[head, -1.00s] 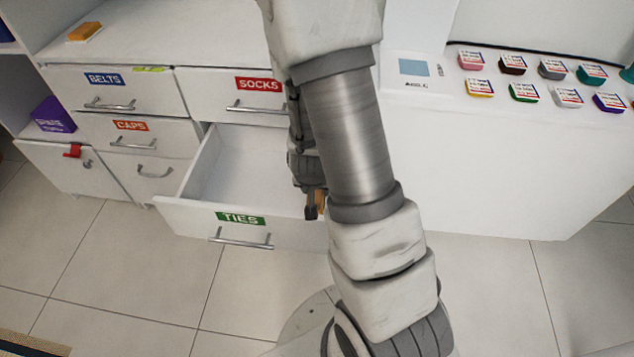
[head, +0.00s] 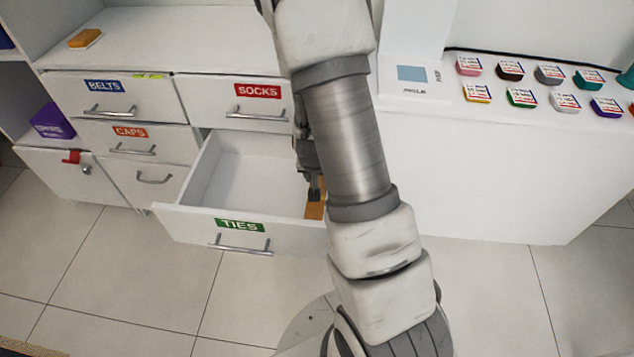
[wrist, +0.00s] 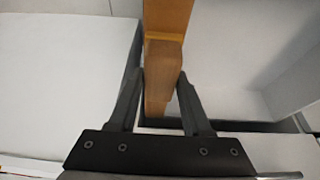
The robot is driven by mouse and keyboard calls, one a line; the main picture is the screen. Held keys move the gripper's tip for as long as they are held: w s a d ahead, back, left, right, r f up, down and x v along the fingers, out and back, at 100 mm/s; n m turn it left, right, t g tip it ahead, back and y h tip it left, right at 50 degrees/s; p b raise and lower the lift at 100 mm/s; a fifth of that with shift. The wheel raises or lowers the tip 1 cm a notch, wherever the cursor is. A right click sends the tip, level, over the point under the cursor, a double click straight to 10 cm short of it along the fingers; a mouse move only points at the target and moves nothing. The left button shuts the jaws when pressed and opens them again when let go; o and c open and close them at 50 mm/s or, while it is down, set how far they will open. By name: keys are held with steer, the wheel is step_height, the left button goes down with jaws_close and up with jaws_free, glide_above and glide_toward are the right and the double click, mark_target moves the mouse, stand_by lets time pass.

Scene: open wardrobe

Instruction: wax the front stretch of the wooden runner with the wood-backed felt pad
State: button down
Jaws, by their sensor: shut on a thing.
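The wooden runner is a brown strip (head: 315,209) at the right side of the open TIES drawer in the head view, mostly hidden by my arm. In the wrist view the runner (wrist: 167,14) runs away from my gripper. My gripper (wrist: 163,80) is shut on a brown wooden block, which appears to be the wood-backed felt pad (wrist: 163,62). The pad lies in line with the runner, against or just over it; contact cannot be told. Its felt face is not clearly seen. In the head view my gripper (head: 314,188) is partly hidden at the drawer's right side.
The TIES drawer (head: 185,221) is pulled out and looks empty in its visible part. An orange block with a pale underside (head: 85,39) lies on the cabinet top. Several coloured tins (head: 521,97) and a white device (head: 412,75) stand on the right counter. Floor is clear in front.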

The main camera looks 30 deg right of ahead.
steer(key=shift+w+d, duration=0.55)
steer(key=shift+w, duration=0.3)
steer(key=shift+w+d, duration=0.6)
steer(key=shift+w, duration=0.25)
steer(key=shift+w+d, duration=0.55)
steer(key=shift+w, duration=0.3)
steer(key=shift+s+a, duration=1.1)
steer(key=shift+s, duration=0.55)
steer(key=shift+s+a, duration=1.15)
steer(key=shift+s, duration=0.55)
steer(key=shift+s+a, duration=1.1)
steer(key=shift+s, duration=0.55)
steer(key=shift+w+d+b, duration=0.2)
steer(key=shift+w+d, duration=0.9)
steer(key=shift+w, duration=0.55)
steer(key=shift+w+d+b, duration=0.2)
steer(key=shift+w+d, duration=0.95)
steer(key=shift+w, duration=0.55)
steer(key=shift+w+d+b, duration=0.2)
steer(key=shift+w+d, duration=0.9)
steer(key=shift+w, duration=0.55)
step_height(320, 180, up, 7)
steer(key=p, duration=0.5)
steer(key=shift+f, duration=0.15)
step_height(320, 180, down, 5)
steer(key=b, duration=0.4)
steer(key=shift+w+f, duration=0.1)
